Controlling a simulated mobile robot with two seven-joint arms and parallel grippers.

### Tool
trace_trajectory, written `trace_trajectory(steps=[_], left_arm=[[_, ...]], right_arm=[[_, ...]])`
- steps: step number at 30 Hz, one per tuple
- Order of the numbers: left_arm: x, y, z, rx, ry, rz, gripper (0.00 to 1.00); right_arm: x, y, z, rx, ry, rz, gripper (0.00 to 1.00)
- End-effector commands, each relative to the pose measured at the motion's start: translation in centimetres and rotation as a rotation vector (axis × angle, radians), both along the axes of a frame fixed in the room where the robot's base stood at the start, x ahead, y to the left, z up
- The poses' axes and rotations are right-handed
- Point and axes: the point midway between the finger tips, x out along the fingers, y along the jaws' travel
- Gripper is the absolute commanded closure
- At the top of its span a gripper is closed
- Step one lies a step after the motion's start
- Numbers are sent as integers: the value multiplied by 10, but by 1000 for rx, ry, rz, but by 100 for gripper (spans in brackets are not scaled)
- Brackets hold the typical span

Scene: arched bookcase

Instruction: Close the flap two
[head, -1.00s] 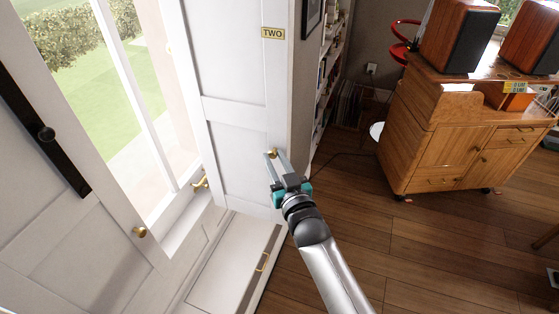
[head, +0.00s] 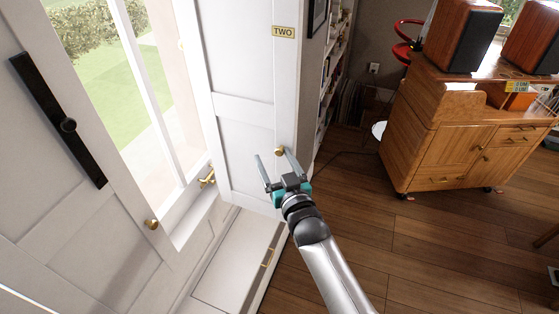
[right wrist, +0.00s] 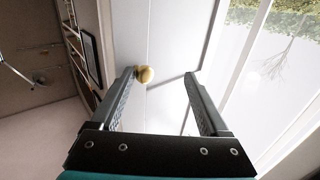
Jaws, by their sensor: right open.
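Flap two is a tall white panel (head: 245,110) with a small "TWO" plate (head: 284,32), standing in the middle of the head view beside the window. Its round brass knob (head: 279,151) is low near its right edge. My right gripper (head: 273,156) is open at the knob, its fingers spread. In the right wrist view, the knob (right wrist: 145,74) shows just inside the tip of the left-hand finger of the open gripper (right wrist: 159,74). I cannot tell whether that finger touches it. My left gripper is not in view.
Another white panel (head: 60,165) with a black bar and brass knob stands at left. A brass window handle (head: 208,179) is left of flap two. A white base with a drawer (head: 235,255) lies below. A wooden cabinet (head: 450,140) stands right; the wooden floor between is clear.

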Motion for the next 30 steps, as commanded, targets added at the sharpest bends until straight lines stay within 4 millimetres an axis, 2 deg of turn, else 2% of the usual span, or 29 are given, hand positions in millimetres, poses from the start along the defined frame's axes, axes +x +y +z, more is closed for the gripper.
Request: trace_trajectory(steps=[1, 14, 20, 30], left_arm=[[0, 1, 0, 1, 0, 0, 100], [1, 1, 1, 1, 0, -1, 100], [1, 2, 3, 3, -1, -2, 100], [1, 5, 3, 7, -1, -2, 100]], right_arm=[[-2, 11, 6, 8, -10, 17, 41], [-8, 9, 6, 10, -9, 17, 41], [-32, -4, 5, 9, -8, 13, 41], [-90, -32, 0, 4, 0, 8, 41]])
